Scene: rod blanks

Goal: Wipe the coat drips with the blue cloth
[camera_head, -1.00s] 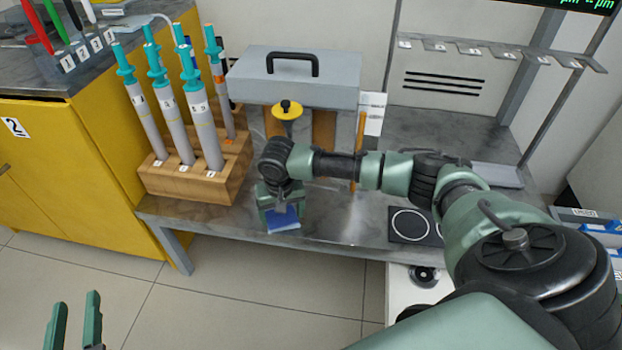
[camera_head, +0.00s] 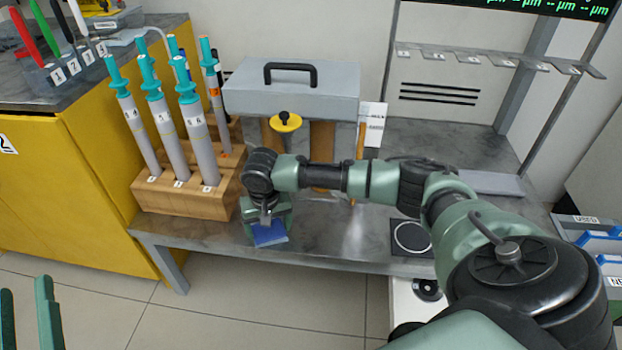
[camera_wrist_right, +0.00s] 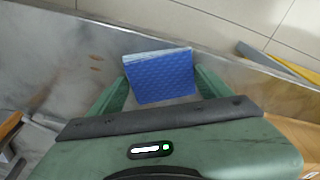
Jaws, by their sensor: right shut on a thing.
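My right gripper (camera_head: 266,218) is shut on the blue cloth (camera_head: 269,234), low over the front edge of the grey bench. In the right wrist view the folded cloth (camera_wrist_right: 160,76) sits between the two green fingers, its pale edge towards the bench's front edge. I cannot tell whether it touches the bench top. Small brown drips (camera_wrist_right: 95,62) mark the bench, apart from the cloth and to its left in the wrist view. I cannot make them out in the head view. My left gripper (camera_head: 28,312) is empty, its fingers apart, over the floor at the lower left.
A wooden rack (camera_head: 190,196) of teal-topped syringes stands left of my right gripper. A grey box (camera_head: 292,92) with a black handle and a yellow-disc tool (camera_head: 284,122) are behind it. A dark ringed plate (camera_head: 408,238) lies to the right. Bare bench lies between.

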